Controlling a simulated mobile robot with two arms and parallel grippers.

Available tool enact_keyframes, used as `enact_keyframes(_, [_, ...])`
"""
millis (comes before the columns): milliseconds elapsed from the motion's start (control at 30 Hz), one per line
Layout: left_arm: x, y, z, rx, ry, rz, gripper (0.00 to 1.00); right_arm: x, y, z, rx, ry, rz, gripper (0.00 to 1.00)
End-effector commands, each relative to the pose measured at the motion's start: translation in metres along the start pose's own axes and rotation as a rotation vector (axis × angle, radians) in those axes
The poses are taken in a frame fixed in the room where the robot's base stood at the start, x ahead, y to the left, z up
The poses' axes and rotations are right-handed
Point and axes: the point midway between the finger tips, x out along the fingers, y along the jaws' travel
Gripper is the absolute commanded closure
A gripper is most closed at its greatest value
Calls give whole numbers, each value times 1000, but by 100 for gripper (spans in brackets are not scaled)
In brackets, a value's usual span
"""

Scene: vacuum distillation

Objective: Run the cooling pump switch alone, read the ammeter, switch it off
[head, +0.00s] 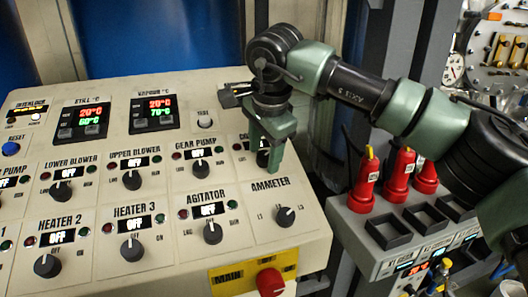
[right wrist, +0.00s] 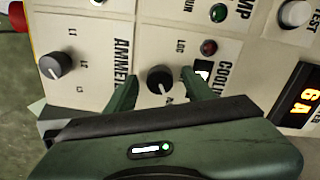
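The cooling pump switch, a black knob (right wrist: 160,78), sits between the two fingers of my right gripper (right wrist: 158,90) in the right wrist view. The fingers are apart, with visible gaps beside the knob. In the head view my right gripper (head: 268,150) points down at the panel and mostly hides this switch. The cooling pump's small display (right wrist: 203,70) is largely covered by a finger. The ammeter's orange display (right wrist: 300,105) is cut off at the edge and seems to show "6 A". The ammeter selector knob (head: 285,217) is below the gripper. My left gripper is not in view.
The control panel (head: 180,272) carries several similar knobs, including gear pump (head: 201,169) and agitator (head: 212,232), with displays reading OFF. A red button (head: 270,282) is at its lower edge.

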Motion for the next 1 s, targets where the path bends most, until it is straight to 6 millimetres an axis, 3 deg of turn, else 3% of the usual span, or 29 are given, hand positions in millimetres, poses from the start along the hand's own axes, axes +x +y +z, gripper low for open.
enact_keyframes(233, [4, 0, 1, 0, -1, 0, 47, -9, 0, 0, -1, 0, -3, 47])
enact_keyframes(633, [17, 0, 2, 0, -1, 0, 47, -70, 0, 0, 0, 1, -1, 47])
enact_keyframes(1000, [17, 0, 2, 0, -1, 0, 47, -78, 0, -1, 0, -1, 0, 47])
